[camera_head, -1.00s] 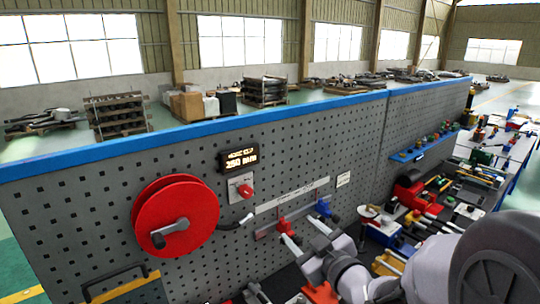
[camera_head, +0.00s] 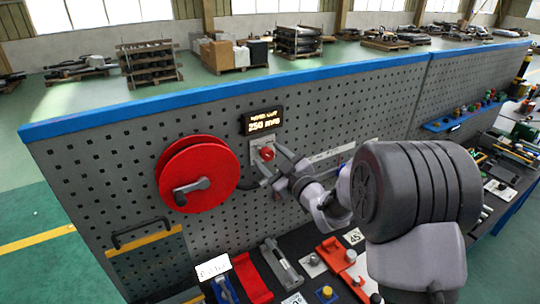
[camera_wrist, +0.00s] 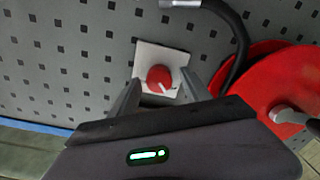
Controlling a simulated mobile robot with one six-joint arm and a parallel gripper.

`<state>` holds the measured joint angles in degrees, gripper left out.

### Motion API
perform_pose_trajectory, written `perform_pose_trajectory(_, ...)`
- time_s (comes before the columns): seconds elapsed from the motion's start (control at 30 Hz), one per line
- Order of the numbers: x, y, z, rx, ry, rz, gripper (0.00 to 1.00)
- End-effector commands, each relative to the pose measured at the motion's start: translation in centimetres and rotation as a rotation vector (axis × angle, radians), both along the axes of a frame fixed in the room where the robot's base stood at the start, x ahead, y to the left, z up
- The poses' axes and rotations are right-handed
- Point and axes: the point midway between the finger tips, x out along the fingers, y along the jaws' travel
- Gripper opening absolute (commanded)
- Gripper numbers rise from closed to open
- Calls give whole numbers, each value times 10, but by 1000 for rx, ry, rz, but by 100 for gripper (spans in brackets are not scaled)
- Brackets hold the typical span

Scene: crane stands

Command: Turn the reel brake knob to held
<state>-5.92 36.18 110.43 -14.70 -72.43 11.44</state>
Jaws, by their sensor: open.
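The reel brake knob (camera_head: 267,153) is a small red dial on a pale square plate on the grey pegboard, to the right of the red reel (camera_head: 197,174). In the wrist view the knob (camera_wrist: 159,78) shows a white pointer line toward its lower right; its marks are too small to read. My gripper (camera_head: 272,157) is open at the knob, and in the wrist view its two fingers (camera_wrist: 158,92) stand one on each side of it. I cannot tell whether they touch it.
A lit display (camera_head: 263,121) is mounted just above the knob plate. A dark hose (camera_wrist: 238,45) runs close beside the fingers toward the reel. Several tools and coloured blocks lie on the bench below the pegboard.

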Motion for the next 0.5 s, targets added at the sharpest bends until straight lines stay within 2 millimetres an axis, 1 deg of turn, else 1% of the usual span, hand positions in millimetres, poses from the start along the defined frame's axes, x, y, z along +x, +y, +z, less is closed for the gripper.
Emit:
perform_pose_trajectory(0.27,3,2,0,0,0,-1,56)
perform_pose_trajectory(0.3,3,2,0,0,0,-1,54)
perform_pose_trajectory(0.37,3,2,0,0,0,-1,42)
perform_pose_trajectory(0.5,3,2,0,0,0,-1,15)
